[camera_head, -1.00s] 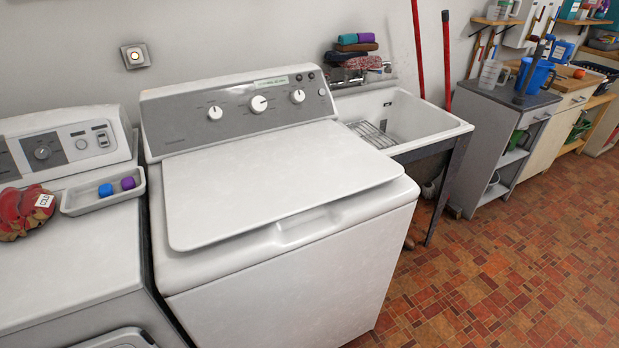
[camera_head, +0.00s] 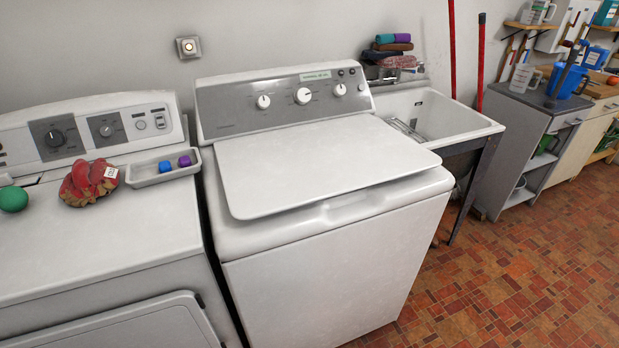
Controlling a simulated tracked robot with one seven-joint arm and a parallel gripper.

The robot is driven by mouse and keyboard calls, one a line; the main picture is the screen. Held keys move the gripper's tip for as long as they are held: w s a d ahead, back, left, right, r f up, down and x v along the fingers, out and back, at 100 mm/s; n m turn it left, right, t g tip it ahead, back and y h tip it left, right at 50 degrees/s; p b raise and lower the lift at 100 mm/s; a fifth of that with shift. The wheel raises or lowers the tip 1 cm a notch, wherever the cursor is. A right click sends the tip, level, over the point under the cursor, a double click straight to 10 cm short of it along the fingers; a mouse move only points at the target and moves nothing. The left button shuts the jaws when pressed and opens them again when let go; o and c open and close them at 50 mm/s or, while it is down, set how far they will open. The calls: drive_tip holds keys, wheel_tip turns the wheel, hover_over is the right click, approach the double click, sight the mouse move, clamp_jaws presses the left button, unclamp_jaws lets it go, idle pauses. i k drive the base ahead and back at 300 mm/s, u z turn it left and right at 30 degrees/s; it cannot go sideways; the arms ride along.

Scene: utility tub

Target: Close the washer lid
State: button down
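The washer (camera_head: 330,268) stands in the middle of the view, a white top-loader with a grey control panel (camera_head: 285,101) along its back. Its white lid (camera_head: 325,160) is lowered over the top and hides the tub opening. The lid's front and right edges show as a step above the washer top, with shadow under them at the right. I cannot tell whether the lid is fully seated or slightly raised. The handle recess (camera_head: 345,201) shows just in front of the lid. My gripper is not in view.
A dryer (camera_head: 110,235) stands close at left, bearing a red glove (camera_head: 88,183), a green ball (camera_head: 13,199) and a tray (camera_head: 147,178) with two small caps. A utility sink (camera_head: 435,118) adjoins at right. Tiled floor (camera_head: 530,260) is clear at front right.

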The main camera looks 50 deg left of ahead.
sight(264, 174)
drive_tip(key=z, duration=0.05)
drive_tip(key=k, duration=0.7)
drive_tip(key=u, duration=0.8)
drive_tip(key=i, duration=1)
drive_tip(key=u, duration=0.25)
drive_tip(key=k, duration=0.7)
drive_tip(key=u, duration=0.25)
